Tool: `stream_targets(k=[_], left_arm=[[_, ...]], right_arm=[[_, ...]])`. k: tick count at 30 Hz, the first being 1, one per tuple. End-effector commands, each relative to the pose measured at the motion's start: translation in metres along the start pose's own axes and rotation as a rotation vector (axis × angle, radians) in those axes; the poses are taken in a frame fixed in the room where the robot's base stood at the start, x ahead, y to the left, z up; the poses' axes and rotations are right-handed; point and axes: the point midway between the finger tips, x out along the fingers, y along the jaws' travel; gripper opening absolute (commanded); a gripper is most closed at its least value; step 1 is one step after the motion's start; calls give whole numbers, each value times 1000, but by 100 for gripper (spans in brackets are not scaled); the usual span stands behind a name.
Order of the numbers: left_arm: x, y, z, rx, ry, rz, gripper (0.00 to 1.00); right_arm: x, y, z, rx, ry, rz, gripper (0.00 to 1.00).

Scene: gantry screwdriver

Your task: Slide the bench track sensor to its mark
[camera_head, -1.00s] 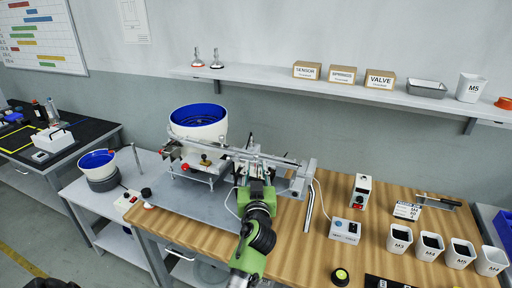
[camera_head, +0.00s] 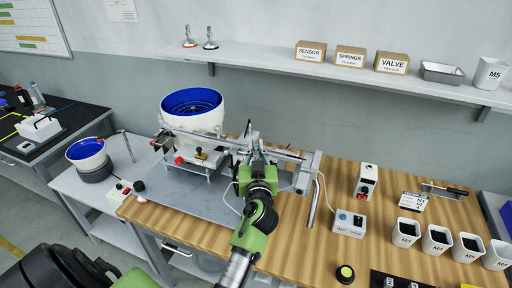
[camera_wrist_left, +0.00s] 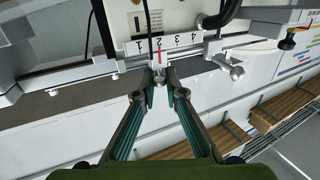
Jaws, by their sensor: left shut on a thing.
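The bench track sensor shows in the left wrist view as a small grey piece (camera_wrist_left: 158,74) at the rail, below a numbered scale plate (camera_wrist_left: 184,41). A red line on the plate stands by the 2, just above the fingertips. My left gripper (camera_wrist_left: 160,84) is shut on the sensor; the fingertips hide part of it. In the head view my left gripper (camera_head: 250,160) is at the rail (camera_head: 222,142) in front of the feeder machine, and the sensor is hidden there. My right gripper is not in view.
The bowl feeder (camera_head: 192,112) stands left of my gripper. An upright bracket (camera_head: 309,172) closes the rail's right end. A control box (camera_head: 349,223), a switch box (camera_head: 366,181) and several white bins (camera_head: 406,232) stand on the wooden bench. A cable (camera_wrist_left: 149,20) runs down to the sensor.

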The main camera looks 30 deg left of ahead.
Motion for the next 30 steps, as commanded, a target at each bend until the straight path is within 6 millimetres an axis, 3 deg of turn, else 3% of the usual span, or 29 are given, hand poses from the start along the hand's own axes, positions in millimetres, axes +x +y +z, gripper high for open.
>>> stream_targets(k=[6,15,23,24,26,30], left_arm=[[1,-2,0,0,0,0,0],[17,-39,-1,1,2,0,0],[18,-42,-1,1,2,-3,0],[18,-43,-1,1,2,-3,13],[18,-43,-1,1,3,-3,26],[18,-42,-1,1,2,-2,26]], right_arm=[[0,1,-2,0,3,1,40],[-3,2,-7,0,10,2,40],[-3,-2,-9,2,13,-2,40],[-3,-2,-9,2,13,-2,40],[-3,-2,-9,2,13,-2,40],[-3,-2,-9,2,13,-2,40]])
